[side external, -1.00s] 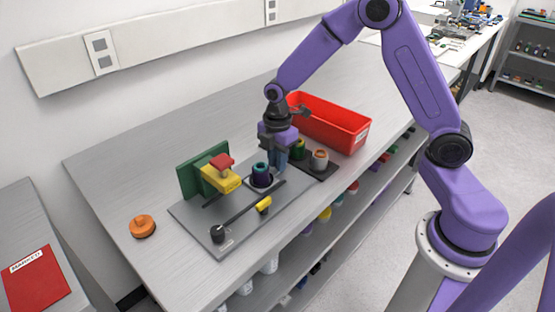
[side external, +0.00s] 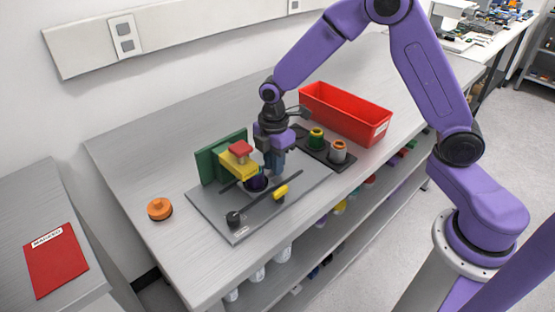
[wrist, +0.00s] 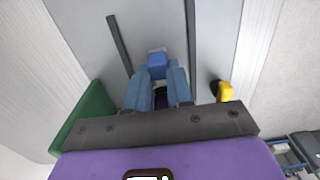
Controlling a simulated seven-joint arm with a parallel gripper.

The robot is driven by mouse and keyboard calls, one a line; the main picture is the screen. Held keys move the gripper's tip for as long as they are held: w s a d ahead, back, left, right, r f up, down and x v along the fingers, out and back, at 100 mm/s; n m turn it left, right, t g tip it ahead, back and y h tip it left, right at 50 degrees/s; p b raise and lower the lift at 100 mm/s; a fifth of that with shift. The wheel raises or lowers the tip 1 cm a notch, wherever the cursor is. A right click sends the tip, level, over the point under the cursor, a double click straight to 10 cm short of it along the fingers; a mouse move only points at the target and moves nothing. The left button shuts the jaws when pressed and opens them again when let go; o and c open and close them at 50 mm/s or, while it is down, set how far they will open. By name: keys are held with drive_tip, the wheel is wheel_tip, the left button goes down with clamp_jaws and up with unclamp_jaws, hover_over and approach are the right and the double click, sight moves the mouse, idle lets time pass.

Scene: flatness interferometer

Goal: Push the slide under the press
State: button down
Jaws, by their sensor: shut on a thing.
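The press is a green upright (side external: 207,163) with a yellow arm (side external: 238,165) and a red block (side external: 241,147) on top. A dark purple cup (side external: 257,183) rides on the slide between two dark rails, its upper part partly covered by the yellow arm. The slide's own plate is mostly hidden. My gripper (side external: 274,166) points down just right of the cup, low over the grey base plate (side external: 300,190). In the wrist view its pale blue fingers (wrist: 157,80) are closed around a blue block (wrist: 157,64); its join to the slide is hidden.
A black holder with a green cup (side external: 316,139) and a grey, orange-topped cup (side external: 338,152) stands right of my gripper. A red bin (side external: 345,115) is behind it. A yellow piece (side external: 281,192) sits by the front rail. An orange round part (side external: 160,209) lies left.

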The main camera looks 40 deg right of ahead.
drive_tip(key=shift+f, duration=0.1)
drive_tip(key=c, duration=1)
unclamp_jaws()
wheel_tip(320, 180, up, 18)
drive_tip(key=shift+f, duration=0.25)
